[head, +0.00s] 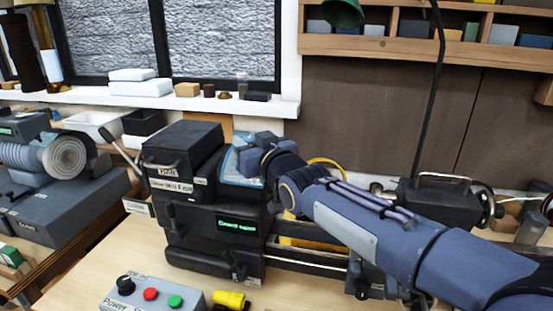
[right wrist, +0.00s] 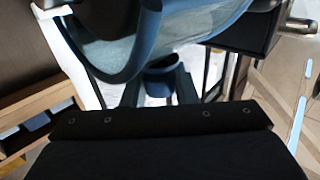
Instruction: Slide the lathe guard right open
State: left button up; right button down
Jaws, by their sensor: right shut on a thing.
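The lathe (head: 215,240) stands on the wooden bench, with a black headstock on the left and rails running right. The guard (head: 233,167) is a pale blue see-through cover beside the headstock. My right gripper (head: 252,152) is at the guard, shut on it, with my arm reaching in from the right. The gripper and arm hide part of the guard and the lathe behind. In the right wrist view, the curved blue guard (right wrist: 150,45) fills the upper middle. The exact grip point is hard to make out. My left gripper is not in view.
A control box (head: 152,297) with red and green buttons sits at the front. A yellow-handled tool (head: 230,299) lies beside it. A black tailstock unit (head: 437,200) stands at the right end of the rails. Another machine (head: 55,200) is at the far left.

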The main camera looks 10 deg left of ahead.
jog(key=shift+a+f, duration=0.1)
jog(key=shift+a, duration=0.5)
jog(key=c, duration=1.2)
grip_release()
jog(key=shift+o, duration=0.2)
jog(key=b+v, duration=0.2)
jog(key=v, duration=0.5)
jog(key=shift+b, duration=0.3)
jog(key=shift+s+d, duration=0.3)
jog(key=shift+d, duration=0.1)
